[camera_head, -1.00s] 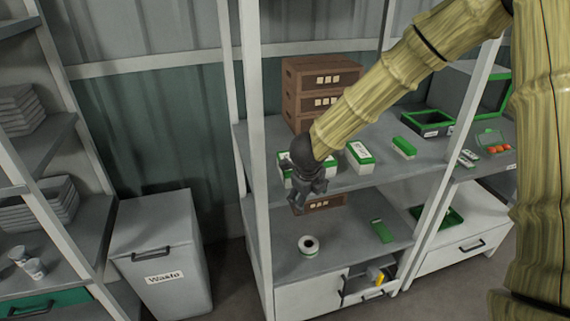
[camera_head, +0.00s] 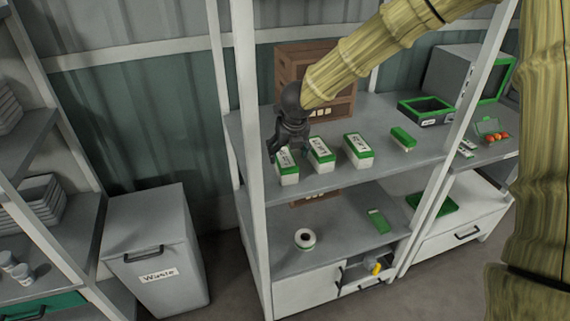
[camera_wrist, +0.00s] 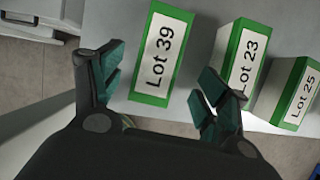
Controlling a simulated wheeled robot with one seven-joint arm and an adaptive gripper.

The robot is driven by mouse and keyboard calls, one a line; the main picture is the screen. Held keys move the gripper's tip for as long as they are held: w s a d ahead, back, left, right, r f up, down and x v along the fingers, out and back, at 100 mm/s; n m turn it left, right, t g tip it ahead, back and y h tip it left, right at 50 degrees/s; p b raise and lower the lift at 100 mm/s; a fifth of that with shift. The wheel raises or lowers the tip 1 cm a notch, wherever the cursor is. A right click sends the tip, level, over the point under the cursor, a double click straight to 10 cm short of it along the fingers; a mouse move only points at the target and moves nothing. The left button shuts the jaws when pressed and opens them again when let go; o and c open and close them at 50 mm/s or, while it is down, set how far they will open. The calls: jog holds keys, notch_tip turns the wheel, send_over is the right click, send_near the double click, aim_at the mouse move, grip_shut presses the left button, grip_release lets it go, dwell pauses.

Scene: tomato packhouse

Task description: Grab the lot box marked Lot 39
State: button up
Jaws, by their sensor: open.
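The lot box marked Lot 39 (camera_wrist: 160,58) is white and green with a label on top. In the wrist view it lies between the two open fingers of my gripper (camera_wrist: 158,95), apart from both. In the head view the Lot 39 box (camera_head: 287,170) stands at the left end of the shelf's row, partly hidden by my gripper (camera_head: 288,150) just above it. The Lot 23 box (camera_wrist: 243,58) stands to its right, close to the right finger. The Lot 25 box (camera_wrist: 298,95) is farther right.
The boxes stand on a grey shelf (camera_head: 330,182) between white posts (camera_head: 247,120). Brown crates (camera_head: 335,95) are stacked behind. A green box (camera_head: 402,139) lies to the right. A tape roll (camera_head: 305,239) is on the lower shelf, a Waste bin (camera_head: 155,250) left.

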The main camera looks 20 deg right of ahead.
aim_at(285, 157)
jog(key=shift+w+p+x, duration=0.2)
jog(key=shift+p+x, duration=0.25)
jog(key=shift+x, duration=0.65)
jog(key=shift+w+p+x, duration=0.25)
jog(key=shift+p+x, duration=0.15)
jog(key=shift+x, duration=0.7)
jog(key=shift+w+f, duration=0.15)
jog(key=shift+f, duration=0.05)
jog(key=shift+f, duration=0.25)
jog(key=c, duration=1.2)
jog(key=shift+c, duration=0.2)
